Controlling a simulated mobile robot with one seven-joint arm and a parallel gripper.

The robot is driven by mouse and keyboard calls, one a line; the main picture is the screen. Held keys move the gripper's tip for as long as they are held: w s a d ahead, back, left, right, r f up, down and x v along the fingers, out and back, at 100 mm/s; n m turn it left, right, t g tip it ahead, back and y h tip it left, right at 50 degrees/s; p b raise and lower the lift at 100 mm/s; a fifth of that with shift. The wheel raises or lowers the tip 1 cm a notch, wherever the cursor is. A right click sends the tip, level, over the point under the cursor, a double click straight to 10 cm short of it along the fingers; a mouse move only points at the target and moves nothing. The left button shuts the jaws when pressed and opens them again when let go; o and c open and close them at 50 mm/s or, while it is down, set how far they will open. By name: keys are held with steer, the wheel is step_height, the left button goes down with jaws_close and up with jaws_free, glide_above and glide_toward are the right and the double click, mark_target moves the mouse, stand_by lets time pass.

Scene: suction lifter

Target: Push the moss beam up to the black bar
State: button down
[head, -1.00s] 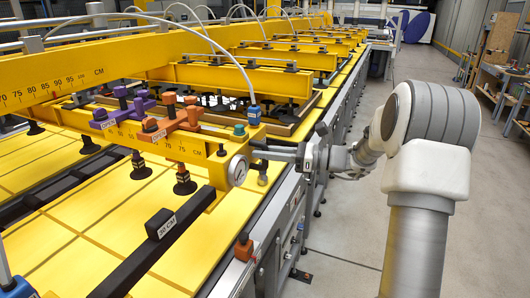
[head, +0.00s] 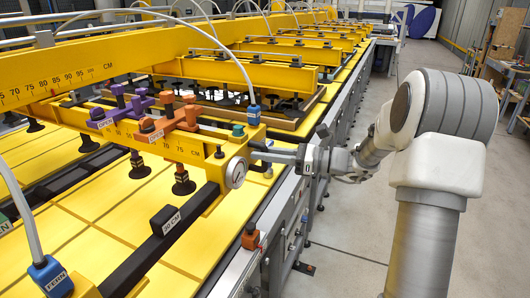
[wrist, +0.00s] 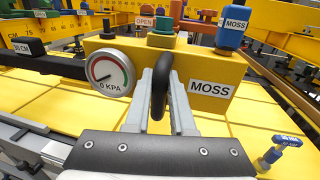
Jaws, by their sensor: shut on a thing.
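The moss beam (head: 205,151) is a yellow beam with a pressure gauge and a MOSS label on its end block (wrist: 208,94). My gripper (head: 299,160) is at that end, shut on the beam's black loop handle (wrist: 160,88). The black bar (head: 140,264) carries a block marked 30 CM and runs from the near lower left to the moss beam's near side. It also shows at the left in the wrist view (wrist: 62,66). There the gauge covers where bar and beam meet, so I cannot tell whether they touch or a small gap is left.
A blue FERN fitting (head: 50,277) shows at the near left. Purple and orange levers (head: 180,115) stand on the moss beam. More yellow beams (head: 285,55) line up behind it.

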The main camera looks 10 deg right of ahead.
steer(key=shift+s+a, duration=0.1)
steer(key=c, duration=0.8)
jaws_free()
steer(key=shift+o, duration=0.2)
steer(key=b+v, duration=0.2)
steer(key=v, duration=1.5)
steer(key=shift+d, duration=0.3)
steer(key=shift+f, duration=0.1)
